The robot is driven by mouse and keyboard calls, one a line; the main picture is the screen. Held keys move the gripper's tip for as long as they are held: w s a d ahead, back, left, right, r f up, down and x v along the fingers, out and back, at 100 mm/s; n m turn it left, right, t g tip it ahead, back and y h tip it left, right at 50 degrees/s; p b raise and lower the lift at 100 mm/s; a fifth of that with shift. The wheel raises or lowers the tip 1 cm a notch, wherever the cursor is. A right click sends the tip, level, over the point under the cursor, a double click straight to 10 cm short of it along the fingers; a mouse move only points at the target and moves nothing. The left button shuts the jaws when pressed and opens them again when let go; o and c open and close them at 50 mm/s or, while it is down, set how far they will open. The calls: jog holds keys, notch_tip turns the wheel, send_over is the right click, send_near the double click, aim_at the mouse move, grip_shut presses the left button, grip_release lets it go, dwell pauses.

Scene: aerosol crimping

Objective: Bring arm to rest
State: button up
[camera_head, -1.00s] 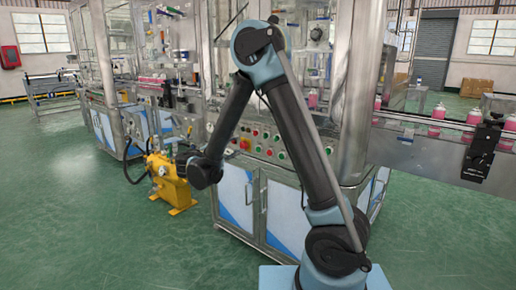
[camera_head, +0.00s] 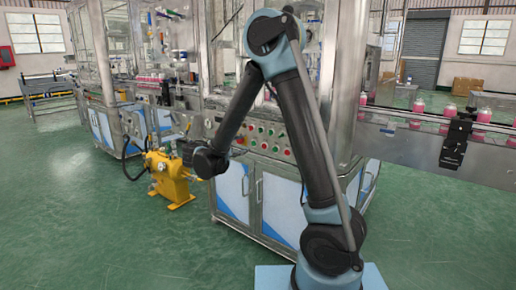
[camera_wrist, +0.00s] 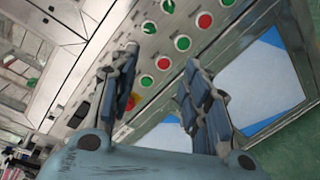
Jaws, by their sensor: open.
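My arm (camera_head: 303,135) stands on its light-blue base in the head view, raised to a high elbow and bent down to the left. Its wrist end hangs in front of the machine's cabinet, beside the yellow unit. In the wrist view my gripper (camera_wrist: 155,85) is open, with its two blue-padded fingers spread apart and nothing between them. Beyond the fingers is the control panel (camera_wrist: 205,25) with green and red buttons. The fingers appear apart from the panel. In the head view the gripper's fingertips cannot be made out.
The crimping machine's cabinet (camera_head: 279,208) stands close behind my arm. A yellow unit (camera_head: 168,180) with a black hose stands on the floor at left. A conveyor (camera_head: 400,145) carrying pink bottles (camera_head: 484,115) runs off to the right. The green floor (camera_head: 90,235) is clear at front left.

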jog(key=s+d+f+m+g+y, duration=0.1)
jog(key=s+d+m+g+y, duration=0.25)
jog(key=d, duration=0.85)
jog(key=s+d+m+g+h, duration=0.1)
jog(key=s+d+m+g, duration=0.25)
jog(key=s+d, duration=0.6)
jog(key=s+d+f+m+g+y, duration=0.1)
jog(key=s+f+m+y, duration=0.3)
jog(key=s, duration=0.5)
jog(key=s+d+f+m+g+y, duration=0.2)
jog(key=s+d+f+m+y, duration=0.2)
jog(key=s, duration=0.6)
jog(key=shift+s+f, duration=0.25)
jog(key=shift+f, duration=0.8)
